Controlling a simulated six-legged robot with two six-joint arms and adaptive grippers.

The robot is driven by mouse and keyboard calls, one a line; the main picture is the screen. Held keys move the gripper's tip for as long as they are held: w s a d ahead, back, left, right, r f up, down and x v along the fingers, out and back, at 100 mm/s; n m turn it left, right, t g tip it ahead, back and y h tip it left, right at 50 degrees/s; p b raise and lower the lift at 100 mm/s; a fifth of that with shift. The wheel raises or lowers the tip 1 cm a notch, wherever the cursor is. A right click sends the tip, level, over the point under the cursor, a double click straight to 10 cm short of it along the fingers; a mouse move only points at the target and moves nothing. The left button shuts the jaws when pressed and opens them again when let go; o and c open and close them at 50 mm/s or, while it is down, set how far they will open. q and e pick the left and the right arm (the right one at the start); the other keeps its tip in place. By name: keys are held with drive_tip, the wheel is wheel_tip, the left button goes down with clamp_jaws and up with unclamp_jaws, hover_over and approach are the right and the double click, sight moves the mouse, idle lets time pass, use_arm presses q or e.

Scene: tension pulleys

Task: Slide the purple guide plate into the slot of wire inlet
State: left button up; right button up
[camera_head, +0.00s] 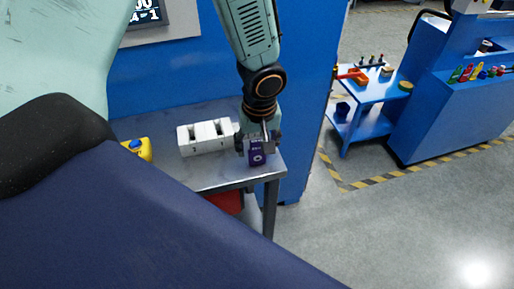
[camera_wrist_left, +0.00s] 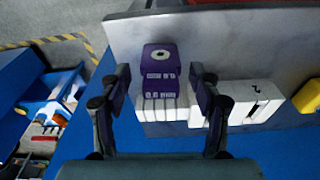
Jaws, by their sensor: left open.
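The purple guide plate (camera_head: 257,154), with a pale ring and white lettering, is at the right end of the grey table. In the left wrist view the plate (camera_wrist_left: 160,68) lies between the fingers of my left gripper (camera_wrist_left: 160,80). The gripper is open, with a gap on each side of the plate. In the head view my left gripper (camera_head: 256,138) comes down from above over the plate. White slotted blocks (camera_head: 207,136), which look like the wire inlet, stand just left of it. The gripper partly hides the plate, and I cannot tell whether it sits in a slot.
A yellow object (camera_head: 137,149) is on the table (camera_head: 225,176) at the left. A blue wall panel (camera_head: 200,72) stands behind. A red thing (camera_head: 226,202) shows under the table. A blue cart (camera_head: 370,105) with tools stands to the right, with open floor in front.

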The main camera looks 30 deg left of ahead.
use_arm(q)
drive_tip(key=r, duration=0.1)
drive_tip(key=s+r, duration=0.1)
drive_tip(key=r, duration=0.2)
drive_tip(key=shift+s+d+r+p, duration=0.15)
drive_tip(key=shift+d+r+p, duration=0.15)
drive_tip(key=shift+p, duration=0.1)
drive_tip(key=s+d+f+m+g+h, duration=0.15)
drive_tip(key=s+d+f+m, duration=0.25)
drive_tip(key=s+f, duration=0.7)
drive_tip(key=s+f+m, duration=0.4)
drive_tip(key=s+f, duration=0.5)
drive_tip(key=s, duration=0.4)
wheel_tip(320, 180, down, 10)
drive_tip(key=b, duration=1)
drive_tip(key=shift+a+m+b, duration=0.3)
drive_tip(key=shift+a+b, duration=0.05)
drive_tip(key=shift+o, duration=0.5)
drive_tip(key=shift+f, duration=0.25)
drive_tip(key=shift+w+r, duration=0.1)
